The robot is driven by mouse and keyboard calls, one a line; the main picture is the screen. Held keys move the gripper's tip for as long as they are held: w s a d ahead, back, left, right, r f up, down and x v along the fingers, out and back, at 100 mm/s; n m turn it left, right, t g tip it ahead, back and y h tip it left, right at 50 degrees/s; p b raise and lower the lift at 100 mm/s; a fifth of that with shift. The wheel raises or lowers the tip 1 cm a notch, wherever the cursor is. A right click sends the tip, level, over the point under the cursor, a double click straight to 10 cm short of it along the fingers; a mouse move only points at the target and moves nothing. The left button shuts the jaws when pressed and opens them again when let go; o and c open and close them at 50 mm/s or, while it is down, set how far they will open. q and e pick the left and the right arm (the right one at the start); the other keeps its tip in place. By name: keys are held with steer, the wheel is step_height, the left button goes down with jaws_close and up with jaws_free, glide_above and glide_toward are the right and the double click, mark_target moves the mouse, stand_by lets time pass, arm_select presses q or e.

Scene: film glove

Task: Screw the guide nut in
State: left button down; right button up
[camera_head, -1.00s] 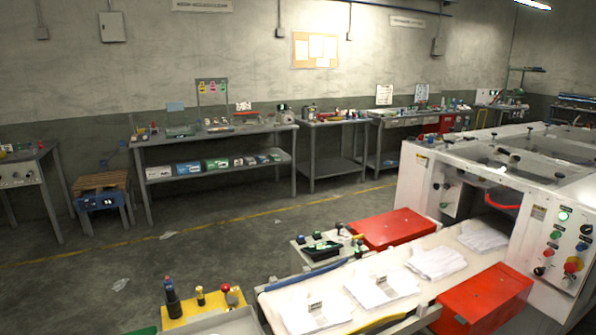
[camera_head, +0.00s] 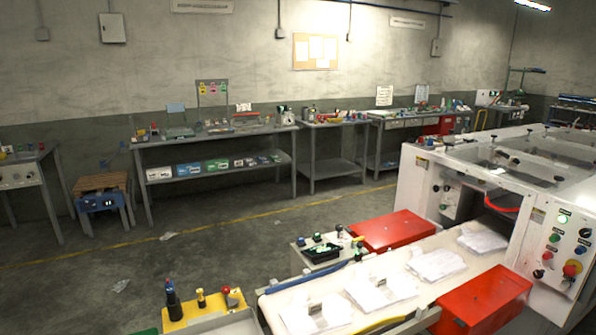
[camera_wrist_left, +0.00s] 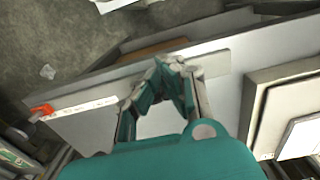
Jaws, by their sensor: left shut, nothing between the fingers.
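I cannot make out the guide nut in either view. My left gripper (camera_wrist_left: 172,68) shows in the left wrist view, with its teal and grey fingers drawn together at the tips and nothing between them. It is over a grey-white flat surface (camera_wrist_left: 75,128) with a long grey bar or edge across it. In the head view neither gripper shows. A yellow panel (camera_head: 205,307) with a dark-handled tool, a small brass-coloured piece and a red knob stands at the bottom left.
A white conveyor (camera_head: 400,257) with folded white sheets (camera_head: 437,265) runs to a large white machine (camera_head: 456,185). Red boxes (camera_head: 392,230) flank it. Workbenches (camera_head: 215,133) line the back wall. The floor between is mostly clear. An orange-red part (camera_wrist_left: 41,111) shows in the wrist view.

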arm_select(q)
steer(key=shift+d+f, duration=0.1)
steer(key=shift+d, duration=0.15)
step_height(320, 180, up, 6)
steer(key=p, duration=0.5)
steer(key=shift+w+a+r, duration=0.2)
steer(key=shift+w, duration=0.15)
